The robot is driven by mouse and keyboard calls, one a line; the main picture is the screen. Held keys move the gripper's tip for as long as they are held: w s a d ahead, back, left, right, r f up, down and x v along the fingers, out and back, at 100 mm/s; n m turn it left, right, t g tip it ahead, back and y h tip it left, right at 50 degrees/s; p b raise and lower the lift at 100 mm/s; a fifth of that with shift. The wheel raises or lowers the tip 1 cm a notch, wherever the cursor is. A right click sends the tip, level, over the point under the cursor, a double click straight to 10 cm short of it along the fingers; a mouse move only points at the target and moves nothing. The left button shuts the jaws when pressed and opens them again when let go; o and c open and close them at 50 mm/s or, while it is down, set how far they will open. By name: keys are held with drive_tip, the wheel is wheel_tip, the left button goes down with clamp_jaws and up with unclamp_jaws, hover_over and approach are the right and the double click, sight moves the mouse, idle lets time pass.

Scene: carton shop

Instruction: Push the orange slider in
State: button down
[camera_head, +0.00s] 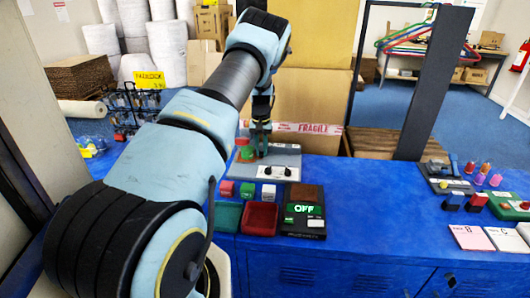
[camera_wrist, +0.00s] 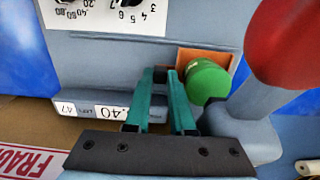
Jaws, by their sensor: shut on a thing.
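A grey control panel (camera_head: 275,160) lies on the blue bench. My gripper (camera_wrist: 166,74) reaches down over its back, and its teal fingers are close together with a narrow gap. It also shows in the head view (camera_head: 261,150). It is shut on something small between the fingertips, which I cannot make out. A flat orange-brown piece (camera_wrist: 228,58) lies just right of the fingertips, partly hidden by a green round knob (camera_wrist: 207,82). I cannot tell whether this piece is the orange slider. No other orange part shows clearly on the panel.
A red ball-topped lever (camera_wrist: 285,40) stands close to the right of the fingers in the wrist view. Black dials (camera_wrist: 127,3) are on the panel. Small coloured blocks (camera_head: 247,189), a red tray (camera_head: 260,219) and a box reading OFF (camera_head: 304,209) are in front.

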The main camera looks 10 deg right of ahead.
drive_tip(key=shift+a, duration=0.25)
drive_tip(key=c, duration=1)
unclamp_jaws()
drive_tip(key=shift+w, duration=0.1)
drive_tip(key=shift+c, duration=0.2)
wheel_tip(320, 180, up, 11)
drive_tip(key=b, duration=0.3)
